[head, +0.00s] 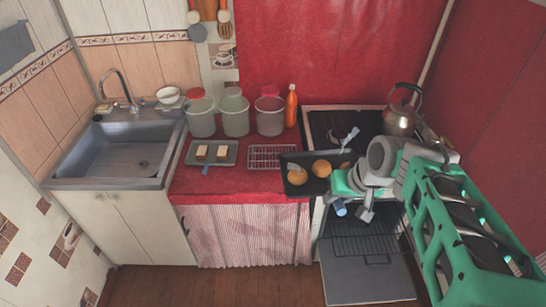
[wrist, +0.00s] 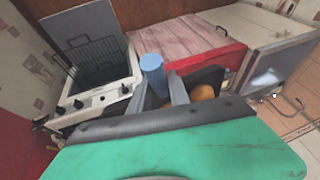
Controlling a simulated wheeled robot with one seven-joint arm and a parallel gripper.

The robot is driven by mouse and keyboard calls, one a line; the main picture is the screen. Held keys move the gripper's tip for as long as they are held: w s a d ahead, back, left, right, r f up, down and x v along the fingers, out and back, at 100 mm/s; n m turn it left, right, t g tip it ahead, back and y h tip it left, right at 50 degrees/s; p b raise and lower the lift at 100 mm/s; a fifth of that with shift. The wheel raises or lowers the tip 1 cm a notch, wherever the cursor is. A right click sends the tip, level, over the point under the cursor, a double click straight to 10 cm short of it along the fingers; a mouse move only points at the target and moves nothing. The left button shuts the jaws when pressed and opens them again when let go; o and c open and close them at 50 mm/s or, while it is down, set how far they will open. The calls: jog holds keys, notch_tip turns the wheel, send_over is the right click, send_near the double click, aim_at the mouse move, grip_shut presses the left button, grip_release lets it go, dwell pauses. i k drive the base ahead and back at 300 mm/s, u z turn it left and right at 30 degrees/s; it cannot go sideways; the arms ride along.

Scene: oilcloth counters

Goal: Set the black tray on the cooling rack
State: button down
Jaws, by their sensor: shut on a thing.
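The black tray (head: 296,187), with several round golden buns on it, is at the right of the counter in the head view. My gripper (head: 348,181) is shut on its right side. The tray looks raised, beside the cooling rack and in front of the stove; its exact height is hard to tell. The cooling rack (head: 270,156) is a bare wire grid lying on the red counter just left of the tray. In the wrist view part of the tray (wrist: 198,78) and a bun (wrist: 203,93) show beyond my gripper; the rest is hidden.
A grey tray (head: 229,148) with two bread pieces lies left of the rack. Several lidded jars (head: 236,115) and an orange bottle (head: 291,106) stand behind. A kettle (head: 400,120) is on the stove. The oven door (head: 365,285) hangs open below.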

aim_at(267, 160)
jog(key=z, duration=0.05)
jog(key=k, duration=0.4)
jog(key=u, duration=1.2)
jog(key=i, duration=0.65)
jog(key=u, duration=0.8)
jog(key=i, duration=0.8)
jog(key=z, duration=0.8)
jog(key=i, duration=0.9)
jog(key=z, duration=0.9)
